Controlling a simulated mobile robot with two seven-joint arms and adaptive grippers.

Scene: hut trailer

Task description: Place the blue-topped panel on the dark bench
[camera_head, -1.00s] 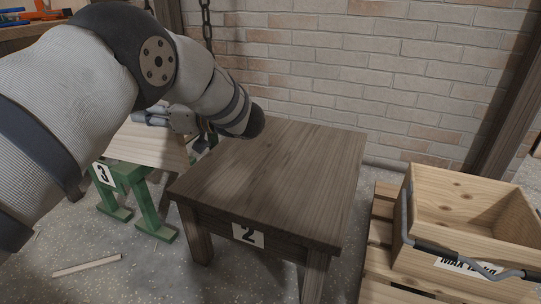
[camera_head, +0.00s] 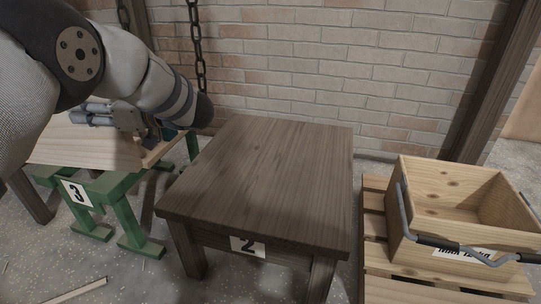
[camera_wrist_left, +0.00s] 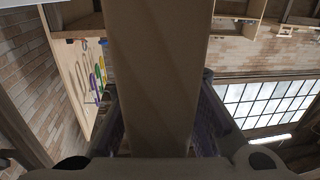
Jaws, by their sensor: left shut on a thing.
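A flat light-wood panel (camera_head: 88,145) is at the left of the head view, over the green stand marked 3 (camera_head: 105,188). I cannot tell whether it touches the stand. No blue top face shows on it. My left gripper (camera_head: 148,132) is shut on the panel, its fingers partly hidden by my arm. In the left wrist view the panel (camera_wrist_left: 152,75) runs plain and brown between the fingers. The dark bench (camera_head: 265,185), marked 2, stands right of the gripper with its top empty. My right gripper is not in view.
A wooden crate (camera_head: 408,225) with a metal handle stands on a slatted pallet (camera_head: 375,255) at the right. A chain (camera_head: 197,60) hangs before the brick wall. A small teal patch (camera_head: 172,133) shows behind the gripper. A stick (camera_head: 75,291) lies on the floor.

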